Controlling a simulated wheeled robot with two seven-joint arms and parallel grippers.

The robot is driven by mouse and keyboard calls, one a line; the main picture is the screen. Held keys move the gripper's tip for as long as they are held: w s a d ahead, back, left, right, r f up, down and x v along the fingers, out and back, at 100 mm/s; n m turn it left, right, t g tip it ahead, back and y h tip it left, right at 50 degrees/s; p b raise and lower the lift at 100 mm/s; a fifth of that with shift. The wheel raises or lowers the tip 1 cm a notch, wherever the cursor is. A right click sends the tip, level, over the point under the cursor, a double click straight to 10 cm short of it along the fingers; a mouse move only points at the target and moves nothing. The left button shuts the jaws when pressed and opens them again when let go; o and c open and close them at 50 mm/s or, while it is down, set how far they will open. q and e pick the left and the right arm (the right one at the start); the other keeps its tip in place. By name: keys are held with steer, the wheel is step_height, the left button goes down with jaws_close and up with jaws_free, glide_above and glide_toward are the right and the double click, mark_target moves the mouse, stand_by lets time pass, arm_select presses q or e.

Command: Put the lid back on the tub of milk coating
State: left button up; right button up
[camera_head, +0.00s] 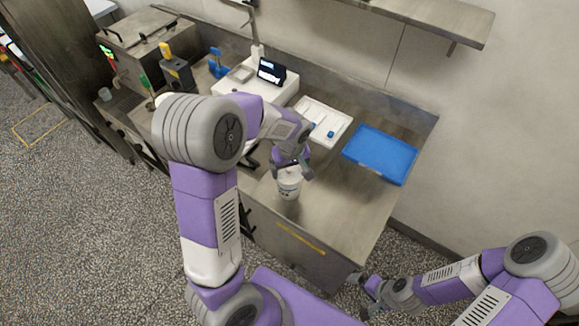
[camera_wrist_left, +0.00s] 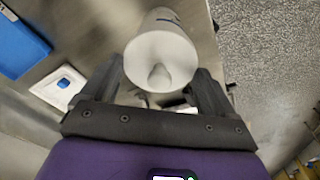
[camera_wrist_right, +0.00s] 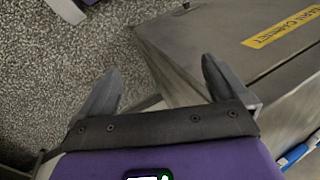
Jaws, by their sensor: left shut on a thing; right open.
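The white tub (camera_head: 289,187) with dark print is at the front of the steel counter, below my left gripper (camera_head: 291,170). I cannot tell whether that is a lid or the inside. I cannot tell whether the tub rests on the counter. My right gripper (camera_wrist_right: 160,80) is open and empty, low beside the cabinet. No separate lid can be made out.
A blue tray (camera_head: 380,154) lies at the counter's right end. A white tray (camera_head: 322,122) with small blue-ended items lies left of it. A white scale with a dark display (camera_head: 271,71) and a steel machine (camera_head: 147,42) stand further left. The counter's right front is clear.

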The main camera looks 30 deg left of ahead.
stand_by(0.7)
arm_select(q)
steer(key=o, duration=0.8)
steer(key=shift+r+p, duration=2.6)
steer(key=shift+r, duration=0.9)
jaws_close()
